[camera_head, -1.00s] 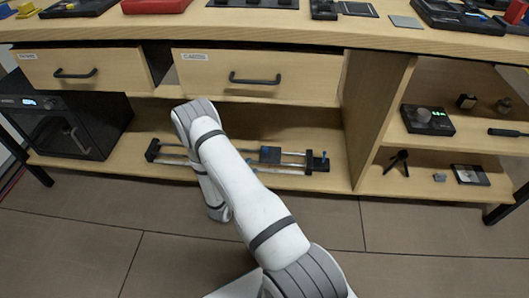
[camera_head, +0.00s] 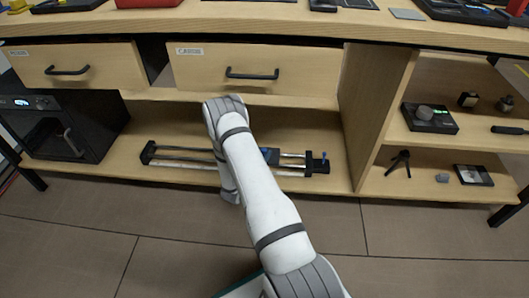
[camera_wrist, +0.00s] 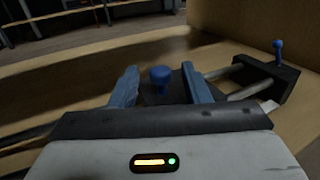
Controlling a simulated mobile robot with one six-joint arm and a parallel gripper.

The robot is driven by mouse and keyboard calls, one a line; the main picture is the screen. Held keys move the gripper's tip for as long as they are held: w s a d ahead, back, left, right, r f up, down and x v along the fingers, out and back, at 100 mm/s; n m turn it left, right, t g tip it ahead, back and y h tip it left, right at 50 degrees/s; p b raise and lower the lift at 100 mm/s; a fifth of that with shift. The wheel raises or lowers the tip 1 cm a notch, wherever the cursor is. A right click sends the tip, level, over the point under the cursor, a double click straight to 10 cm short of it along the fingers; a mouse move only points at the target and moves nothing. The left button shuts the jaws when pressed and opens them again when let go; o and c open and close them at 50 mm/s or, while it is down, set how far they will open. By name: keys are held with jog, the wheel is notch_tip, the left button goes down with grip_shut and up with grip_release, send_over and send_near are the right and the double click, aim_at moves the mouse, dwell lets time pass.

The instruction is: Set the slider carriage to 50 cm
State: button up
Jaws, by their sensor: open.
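The slider (camera_head: 180,165) lies on the low shelf under the drawers, with two rails between black end blocks. Its right end block (camera_head: 317,163) also shows in the wrist view (camera_wrist: 270,76), with a small blue knob on a stem. The carriage is mostly behind my arm in the head view; a bit of it (camera_head: 271,155) shows to the arm's right. In the wrist view, the dark carriage with a blue knob (camera_wrist: 160,76) sits between the blue fingers of my open gripper (camera_wrist: 159,70). Contact cannot be told. No scale reading is legible.
A wooden divider (camera_head: 366,120) stands right of the slider. A black oven-like box (camera_head: 70,130) is at the left. Shelves at the right hold a small tripod (camera_head: 400,162) and other items. The floor in front is clear.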

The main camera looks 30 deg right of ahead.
jog(key=shift+b+x, duration=0.3)
jog(key=shift+x, duration=1.05)
jog(key=shift+c, duration=0.5)
grip_shut()
